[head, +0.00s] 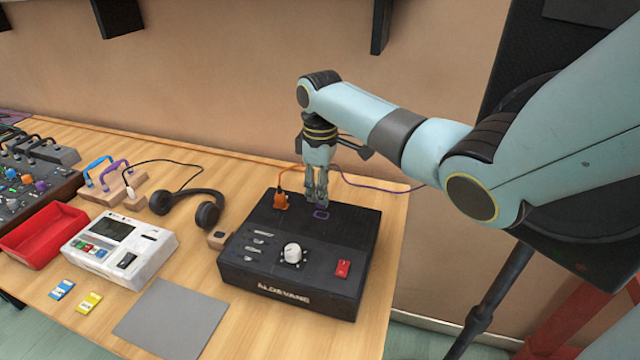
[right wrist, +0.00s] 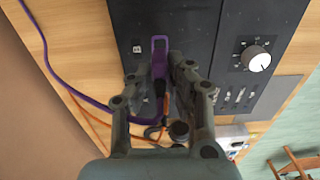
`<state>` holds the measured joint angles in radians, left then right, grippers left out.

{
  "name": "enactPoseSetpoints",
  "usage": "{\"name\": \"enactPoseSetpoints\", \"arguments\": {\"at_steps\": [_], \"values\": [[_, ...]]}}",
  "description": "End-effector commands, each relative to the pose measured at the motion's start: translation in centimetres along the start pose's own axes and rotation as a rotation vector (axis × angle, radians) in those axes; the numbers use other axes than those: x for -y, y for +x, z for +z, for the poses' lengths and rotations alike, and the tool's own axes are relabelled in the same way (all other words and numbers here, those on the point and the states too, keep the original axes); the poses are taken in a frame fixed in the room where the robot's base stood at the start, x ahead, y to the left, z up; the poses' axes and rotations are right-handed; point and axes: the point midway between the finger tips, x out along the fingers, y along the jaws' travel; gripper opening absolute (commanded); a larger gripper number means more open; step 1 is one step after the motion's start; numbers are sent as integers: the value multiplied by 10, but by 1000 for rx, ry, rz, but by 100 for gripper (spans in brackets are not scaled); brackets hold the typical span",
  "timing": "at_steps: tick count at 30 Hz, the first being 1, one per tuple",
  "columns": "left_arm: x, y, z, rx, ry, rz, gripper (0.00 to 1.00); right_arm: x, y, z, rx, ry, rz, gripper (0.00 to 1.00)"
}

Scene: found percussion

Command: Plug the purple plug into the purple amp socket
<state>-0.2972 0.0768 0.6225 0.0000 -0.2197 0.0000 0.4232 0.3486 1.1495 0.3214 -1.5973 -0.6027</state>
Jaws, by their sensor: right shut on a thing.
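The amp is a black box (head: 305,245) with a purple-outlined socket (head: 321,214) on its top, toward the back. My right gripper (head: 318,203) points down just behind that socket, low over the amp. In the right wrist view, its fingers (right wrist: 165,75) are shut on the purple plug (right wrist: 158,70), whose purple cable (right wrist: 70,85) loops away to the left. The plug's tip seems close to the socket, but I cannot tell whether it touches or enters. In the head view the fingers mostly hide the plug. My left gripper is not in view.
An orange plug (head: 281,200) stands in the amp left of the purple socket. Headphones (head: 190,202), a white device (head: 120,248), a red tray (head: 42,236) and a grey mat (head: 170,320) lie to the left. Bare table shows right of the amp.

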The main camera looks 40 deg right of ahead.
Motion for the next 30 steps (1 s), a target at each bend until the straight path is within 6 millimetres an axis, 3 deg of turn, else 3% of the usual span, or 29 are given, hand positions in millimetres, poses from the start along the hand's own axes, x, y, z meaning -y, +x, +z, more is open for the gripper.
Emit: {"name": "enactPoseSetpoints", "arguments": {"at_steps": [7,30], "values": [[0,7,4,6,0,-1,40,0,12,0,0,0,0,0],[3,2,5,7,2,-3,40,0,10,0,0,0,0,0]]}}
